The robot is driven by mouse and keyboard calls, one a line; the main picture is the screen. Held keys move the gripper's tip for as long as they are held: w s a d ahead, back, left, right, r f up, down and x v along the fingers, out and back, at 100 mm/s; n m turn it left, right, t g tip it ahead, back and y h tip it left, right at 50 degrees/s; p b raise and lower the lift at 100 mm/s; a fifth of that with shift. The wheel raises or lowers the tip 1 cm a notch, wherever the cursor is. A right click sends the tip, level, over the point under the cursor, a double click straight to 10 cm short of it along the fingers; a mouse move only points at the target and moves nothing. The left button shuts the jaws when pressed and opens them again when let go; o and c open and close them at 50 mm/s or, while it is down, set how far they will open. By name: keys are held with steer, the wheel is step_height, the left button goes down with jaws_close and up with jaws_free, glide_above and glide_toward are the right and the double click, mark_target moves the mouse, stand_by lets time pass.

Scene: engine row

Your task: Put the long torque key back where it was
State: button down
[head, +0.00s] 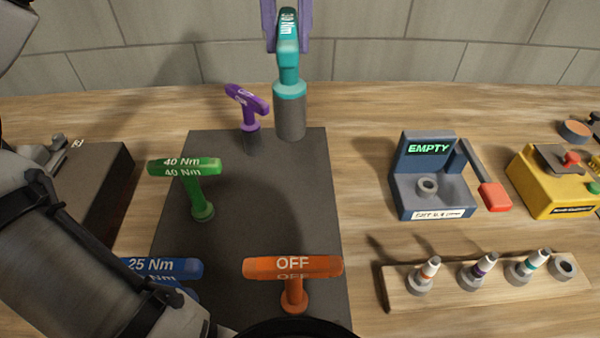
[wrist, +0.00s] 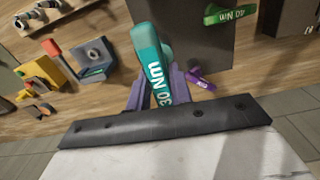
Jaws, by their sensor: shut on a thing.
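My gripper (head: 288,48) is at the top of the head view, its two purple fingers shut on the handle of a teal key (head: 289,88) marked 30 Nm. The key is upright, with a wide grey cylinder at its lower end by the back edge of a dark mat (head: 250,195). I cannot tell whether that end touches anything. The teal key also shows in the wrist view (wrist: 150,48), between the fingers. On the mat stand a green 40 Nm key (head: 190,185), a blue 25 Nm key (head: 165,268), an orange key (head: 293,268) marked OFF and a small purple key (head: 247,102).
To the right stand a blue fixture (head: 432,190) reading EMPTY with a red-ended lever, and a yellow box (head: 558,185). A wooden strip (head: 480,288) holds several ring pieces, the rightmost bare. A dark block (head: 95,185) is at left. A tiled wall is behind.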

mark_target(289, 85)
step_height(289, 85, down, 19)
steer(key=b, duration=0.1)
steer(key=shift+f+b, duration=0.15)
steer(key=shift+b, duration=0.2)
steer(key=shift+f, duration=0.1)
steer(key=c, duration=1.7)
jaws_free()
steer(key=shift+f, duration=0.1)
steer(key=o, duration=0.4)
steer(key=shift+o, duration=0.2)
step_height(289, 85, up, 12)
steer(key=shift+r, duration=0.2)
steer(key=shift+s, duration=0.1)
